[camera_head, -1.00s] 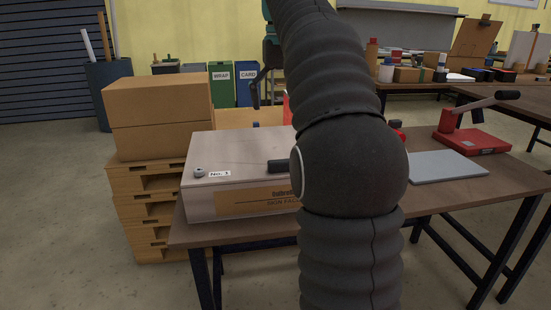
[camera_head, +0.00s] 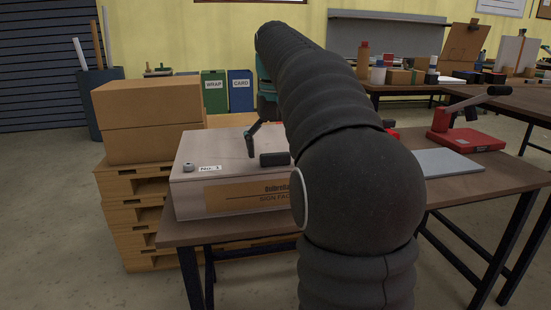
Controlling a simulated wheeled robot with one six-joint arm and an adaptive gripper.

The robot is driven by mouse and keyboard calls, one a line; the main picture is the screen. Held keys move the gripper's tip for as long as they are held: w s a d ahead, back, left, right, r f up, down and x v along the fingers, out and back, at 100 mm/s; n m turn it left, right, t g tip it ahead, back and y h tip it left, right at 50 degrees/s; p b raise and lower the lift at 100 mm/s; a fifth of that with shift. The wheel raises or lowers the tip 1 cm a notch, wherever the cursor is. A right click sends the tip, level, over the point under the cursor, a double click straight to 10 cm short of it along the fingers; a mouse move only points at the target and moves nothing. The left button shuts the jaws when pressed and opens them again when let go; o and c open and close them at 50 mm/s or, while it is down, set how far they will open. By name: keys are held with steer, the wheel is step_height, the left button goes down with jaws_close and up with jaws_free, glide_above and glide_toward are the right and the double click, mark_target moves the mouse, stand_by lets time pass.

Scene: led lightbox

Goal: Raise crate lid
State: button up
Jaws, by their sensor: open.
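The crate (camera_head: 235,198) is a pale box with a brown printed label on its front, standing on the near table. Its lid (camera_head: 225,150) lies flat and looks closed, with a small "No. 1" tag and a grey knob (camera_head: 188,168) at the left. A black handle (camera_head: 275,159) sits near the lid's front edge, right of centre. My gripper (camera_head: 251,148), dark below a teal wrist part, hangs open over the lid, just left of and behind the handle. Whether it touches the lid is unclear. My arm hides the crate's right end and part of the gripper.
Brown cartons (camera_head: 152,115) on stacked pallets (camera_head: 135,215) stand close at the left. A grey plate (camera_head: 447,162) and a red lever press (camera_head: 465,130) lie on the table (camera_head: 440,190) at the right. Green and blue bins stand behind.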

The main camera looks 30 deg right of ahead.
steer(key=shift+f, duration=0.4)
